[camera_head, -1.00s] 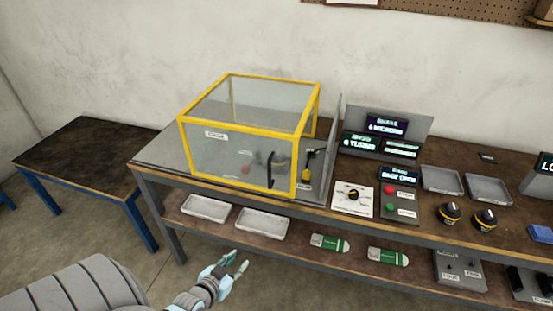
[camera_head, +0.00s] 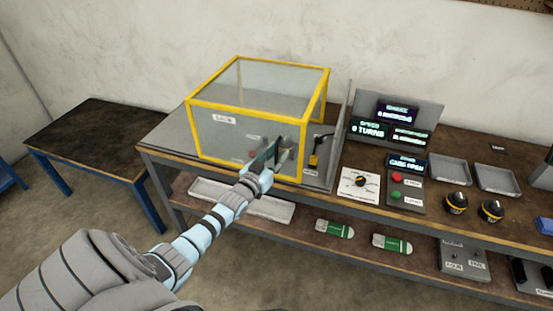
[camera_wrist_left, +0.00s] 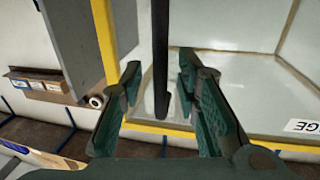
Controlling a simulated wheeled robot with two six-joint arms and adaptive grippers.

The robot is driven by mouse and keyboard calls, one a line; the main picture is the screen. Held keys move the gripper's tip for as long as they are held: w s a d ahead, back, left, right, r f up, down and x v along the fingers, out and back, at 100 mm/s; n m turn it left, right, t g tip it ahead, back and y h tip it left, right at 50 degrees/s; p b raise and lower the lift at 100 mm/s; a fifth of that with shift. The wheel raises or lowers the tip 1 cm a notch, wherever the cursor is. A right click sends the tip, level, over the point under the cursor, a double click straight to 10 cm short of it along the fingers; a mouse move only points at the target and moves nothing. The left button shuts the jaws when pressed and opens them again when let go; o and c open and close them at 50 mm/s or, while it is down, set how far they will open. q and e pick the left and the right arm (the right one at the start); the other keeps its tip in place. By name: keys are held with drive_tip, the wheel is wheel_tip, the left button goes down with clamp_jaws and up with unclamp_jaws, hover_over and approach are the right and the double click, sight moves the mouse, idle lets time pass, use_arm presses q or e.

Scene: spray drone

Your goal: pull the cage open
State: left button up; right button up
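The cage (camera_head: 243,106) is a clear box with a yellow frame on the left part of the workbench. Its front panel carries a label and a dark upright handle (camera_head: 279,150) near the right edge. My left gripper (camera_head: 270,153) is at this handle. In the left wrist view, my left gripper (camera_wrist_left: 162,85) is open, with one finger on each side of the black handle bar (camera_wrist_left: 160,45). The fingers do not visibly close on the bar. A small display (camera_head: 407,164) to the right reads "CAGE OPEN". My right gripper is not in view.
Right of the cage are a grey panel, a yellow-black device (camera_head: 315,150), a dial plate (camera_head: 360,183), red and green buttons (camera_head: 397,186) and grey trays (camera_head: 448,169). A lower shelf holds trays and green-white items (camera_head: 335,229). A dark side table (camera_head: 85,140) stands left.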

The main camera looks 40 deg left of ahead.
use_arm(q)
drive_tip(key=shift+r, duration=0.1)
drive_tip(key=shift+c, duration=0.5)
clamp_jaws()
drive_tip(key=shift+a, duration=0.15)
